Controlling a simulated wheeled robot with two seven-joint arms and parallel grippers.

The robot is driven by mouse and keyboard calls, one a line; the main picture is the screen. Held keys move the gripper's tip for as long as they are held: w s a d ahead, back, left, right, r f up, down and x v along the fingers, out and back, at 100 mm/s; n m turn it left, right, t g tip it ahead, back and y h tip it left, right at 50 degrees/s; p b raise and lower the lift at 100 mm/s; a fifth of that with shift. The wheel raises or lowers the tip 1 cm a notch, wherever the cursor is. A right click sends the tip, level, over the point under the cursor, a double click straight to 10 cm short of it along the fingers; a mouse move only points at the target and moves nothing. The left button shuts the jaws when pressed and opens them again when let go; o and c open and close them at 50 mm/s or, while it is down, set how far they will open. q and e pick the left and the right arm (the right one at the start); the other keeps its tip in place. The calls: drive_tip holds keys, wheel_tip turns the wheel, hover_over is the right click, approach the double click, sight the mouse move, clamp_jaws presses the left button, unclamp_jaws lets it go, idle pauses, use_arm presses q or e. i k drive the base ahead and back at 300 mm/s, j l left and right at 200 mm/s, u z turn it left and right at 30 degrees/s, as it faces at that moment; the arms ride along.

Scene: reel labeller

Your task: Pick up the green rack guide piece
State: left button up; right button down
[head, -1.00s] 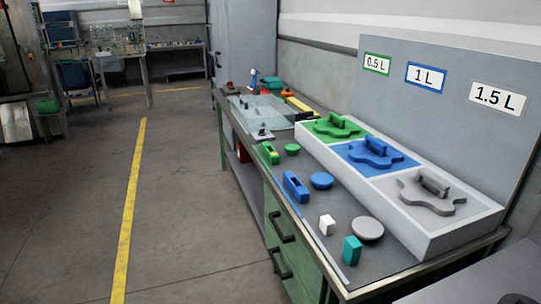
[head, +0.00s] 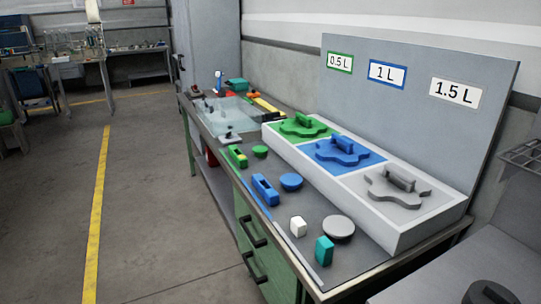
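A flat green piece with wavy edges and a raised handle (head: 303,126) sits in the far, green compartment of a long white tray (head: 408,238), below the 0.5 L sign (head: 340,62). A smaller green block with a slot (head: 237,156) stands on the bench near the tray's far end, beside a round green piece (head: 260,151). I cannot tell which of these the name rack guide means. Neither of my grippers is in view.
A blue handled piece (head: 343,151) and a grey one (head: 397,188) fill the other compartments. A blue block (head: 265,189), blue disc (head: 291,181), white block (head: 298,227), grey disc (head: 338,229) and teal block (head: 324,250) stand along the bench front. Open floor (head: 160,220) lies left.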

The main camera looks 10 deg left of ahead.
sight(241, 160)
drive_tip(key=i+j+z, duration=0.25)
drive_tip(key=j+z, duration=0.2)
drive_tip(key=i+j+z, duration=0.1)
drive_tip(key=j+z, duration=0.15)
drive_tip(key=i+j+z, duration=0.1)
drive_tip(key=j, duration=0.4)
drive_tip(key=i+j+z, duration=0.15)
drive_tip(key=j, duration=0.4)
drive_tip(key=i+j+z, duration=0.1)
drive_tip(key=j, duration=0.45)
drive_tip(key=j+z, duration=0.1)
drive_tip(key=j, duration=0.4)
drive_tip(key=i+j, duration=0.1)
drive_tip(key=j, duration=0.55)
drive_tip(key=i+j, duration=0.1)
drive_tip(key=j, duration=0.55)
drive_tip(key=i+j, duration=0.1)
drive_tip(key=j, duration=0.55)
